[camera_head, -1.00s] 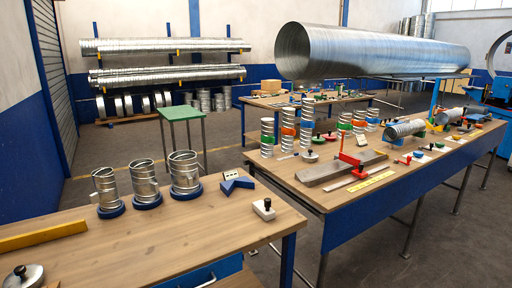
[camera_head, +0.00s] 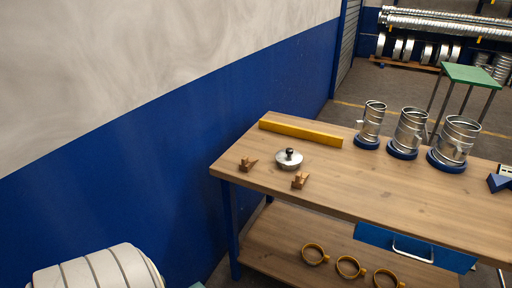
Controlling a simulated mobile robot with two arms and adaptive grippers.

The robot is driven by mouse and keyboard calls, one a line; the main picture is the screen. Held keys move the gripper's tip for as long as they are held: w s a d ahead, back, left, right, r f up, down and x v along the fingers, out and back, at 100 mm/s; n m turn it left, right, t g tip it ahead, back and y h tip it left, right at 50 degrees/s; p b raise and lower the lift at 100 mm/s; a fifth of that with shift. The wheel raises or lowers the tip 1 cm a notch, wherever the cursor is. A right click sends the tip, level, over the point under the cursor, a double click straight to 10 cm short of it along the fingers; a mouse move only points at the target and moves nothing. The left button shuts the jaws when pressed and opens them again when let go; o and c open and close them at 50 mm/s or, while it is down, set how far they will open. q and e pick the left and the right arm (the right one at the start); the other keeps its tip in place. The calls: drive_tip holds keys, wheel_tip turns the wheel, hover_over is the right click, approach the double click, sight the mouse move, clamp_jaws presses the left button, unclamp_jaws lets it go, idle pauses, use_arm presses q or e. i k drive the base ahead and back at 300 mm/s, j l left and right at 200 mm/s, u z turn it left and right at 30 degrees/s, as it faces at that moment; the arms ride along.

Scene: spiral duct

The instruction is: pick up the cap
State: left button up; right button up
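The cap (camera_head: 289,160) is a round silver metal lid with a dark knob on top. It lies on the wooden workbench (camera_head: 330,185) near its left end, in front of a yellow bar (camera_head: 300,134). Two small copper-brown pieces, one on the left (camera_head: 248,164) and one on the right (camera_head: 300,180), lie beside it and apart from it. Neither of my grippers is in the head view.
Several metal duct collars on blue bases (camera_head: 408,134) stand along the bench's back edge. Yellow rings (camera_head: 350,266) lie on the lower shelf. A blue drawer (camera_head: 413,247) is under the top. A blue and white wall (camera_head: 150,130) is at the left. A green stool (camera_head: 470,74) stands behind.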

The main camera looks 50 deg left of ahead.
sight(289, 159)
drive_tip(key=k+u, duration=0.1)
drive_tip(key=u, duration=1.1)
